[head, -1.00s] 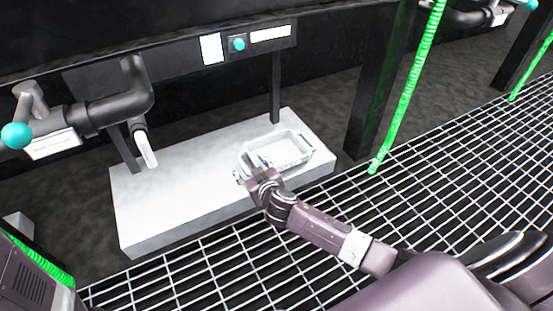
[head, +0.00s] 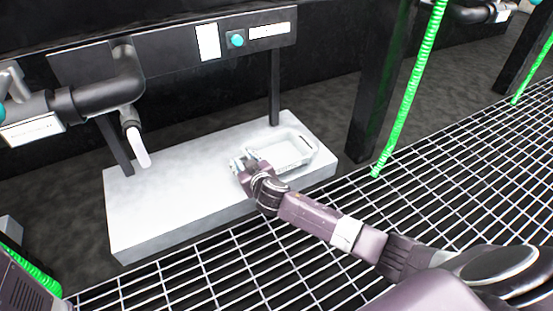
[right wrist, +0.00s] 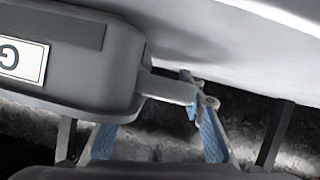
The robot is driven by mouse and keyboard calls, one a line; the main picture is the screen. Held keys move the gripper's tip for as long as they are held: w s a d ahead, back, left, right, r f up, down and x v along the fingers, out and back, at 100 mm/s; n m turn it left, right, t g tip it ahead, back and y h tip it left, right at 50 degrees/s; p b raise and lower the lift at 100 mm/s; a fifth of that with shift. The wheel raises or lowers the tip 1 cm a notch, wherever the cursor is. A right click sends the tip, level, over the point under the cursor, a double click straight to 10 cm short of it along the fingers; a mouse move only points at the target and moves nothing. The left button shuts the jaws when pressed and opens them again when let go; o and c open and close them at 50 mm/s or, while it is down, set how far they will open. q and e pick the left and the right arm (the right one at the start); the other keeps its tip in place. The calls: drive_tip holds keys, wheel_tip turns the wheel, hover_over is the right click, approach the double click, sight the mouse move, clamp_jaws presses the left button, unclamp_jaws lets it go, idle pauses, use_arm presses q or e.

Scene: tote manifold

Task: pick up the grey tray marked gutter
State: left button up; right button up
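The grey tray (head: 290,167) rests on the right part of a pale bench in the head view and looks empty. In the right wrist view, the tray (right wrist: 105,80) fills the upper left, with a white label showing a "G"; the rest of the label is cut off. A grey tab (right wrist: 168,88) sticks out from its end. My right gripper (head: 240,165) is at the tray's left end. Its blue-padded fingers (right wrist: 158,125) are spread apart, with the tab near the tips; I cannot tell whether they touch it. My left gripper is not in view.
The pale bench (head: 170,200) has free room left of the tray. A black pipe (head: 105,95) with a white spout (head: 138,148) hangs over its left part. A dark post (head: 385,90) and green hose (head: 405,110) stand to the right. Metal grating (head: 430,190) lies in front.

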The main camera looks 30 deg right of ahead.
clamp_jaws()
drive_tip(key=shift+r, duration=0.2)
